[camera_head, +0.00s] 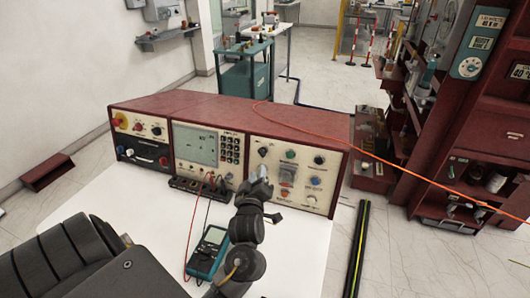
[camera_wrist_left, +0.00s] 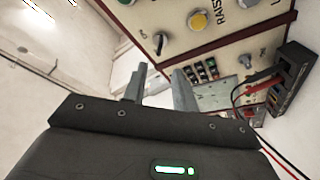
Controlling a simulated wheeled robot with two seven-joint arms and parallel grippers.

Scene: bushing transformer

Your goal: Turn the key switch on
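The right-hand control panel (camera_head: 300,157) carries several knobs and buttons. My left gripper (camera_head: 259,180) is in front of its lower left part, and hides what is behind it. My right gripper is out of view.
A yellow button (camera_wrist_left: 197,20) is near the knob. A black terminal block (camera_head: 201,186) with red and black leads and a teal multimeter (camera_head: 208,252) are on the white table (camera_head: 305,245). An orange cable (camera_head: 400,165) crosses at the right.

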